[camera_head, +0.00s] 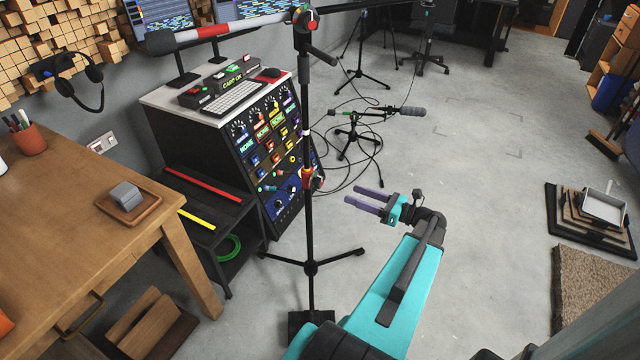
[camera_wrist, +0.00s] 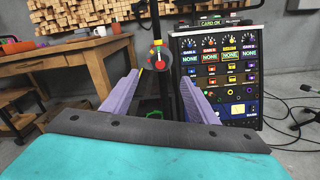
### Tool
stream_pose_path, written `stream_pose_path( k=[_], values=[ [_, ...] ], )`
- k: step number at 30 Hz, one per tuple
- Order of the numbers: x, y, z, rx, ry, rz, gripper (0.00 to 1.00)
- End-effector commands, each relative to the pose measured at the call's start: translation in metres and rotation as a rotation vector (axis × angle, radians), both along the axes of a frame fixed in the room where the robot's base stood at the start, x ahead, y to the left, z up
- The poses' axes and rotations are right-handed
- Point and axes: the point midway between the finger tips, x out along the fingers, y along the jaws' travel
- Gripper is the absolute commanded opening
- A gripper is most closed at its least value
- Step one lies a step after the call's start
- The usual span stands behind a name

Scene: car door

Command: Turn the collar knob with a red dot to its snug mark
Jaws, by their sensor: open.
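A black stand pole rises in the middle of the head view. It carries a collar knob with red and white on it (camera_head: 313,180) at mid height and another red-and-white knob (camera_head: 312,17) near the top. In the wrist view a round red knob (camera_wrist: 158,57) with a pale mark faces me on the pole, with coloured marks including yellow around it. I cannot clearly read its dot or snug mark. My gripper (camera_head: 352,195) is open and empty, to the right of the pole and apart from it. In the wrist view the knob appears between and beyond the purple fingertips (camera_wrist: 160,78).
A console with dials and switches (camera_head: 270,145) stands behind the pole. A wooden table (camera_head: 70,220) and a black shelf (camera_head: 205,225) are at left. The stand's legs (camera_head: 311,268) spread over the floor. Cables and a low microphone stand (camera_head: 352,135) lie farther back.

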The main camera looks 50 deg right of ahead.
Motion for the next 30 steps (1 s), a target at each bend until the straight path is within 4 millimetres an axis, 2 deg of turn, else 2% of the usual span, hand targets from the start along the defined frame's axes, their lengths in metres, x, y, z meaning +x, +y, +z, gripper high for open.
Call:
stream_pose_path(
  k=[14,20,30],
  values=[
    [0.007,0.002,0.0,-0.001,0.001,0.0,0.54],
    [0.025,0.007,0.0,-0.001,0.001,0.002,0.54],
    [0.068,0.017,0.0,-0.001,0.001,0.002,0.54]
  ],
)
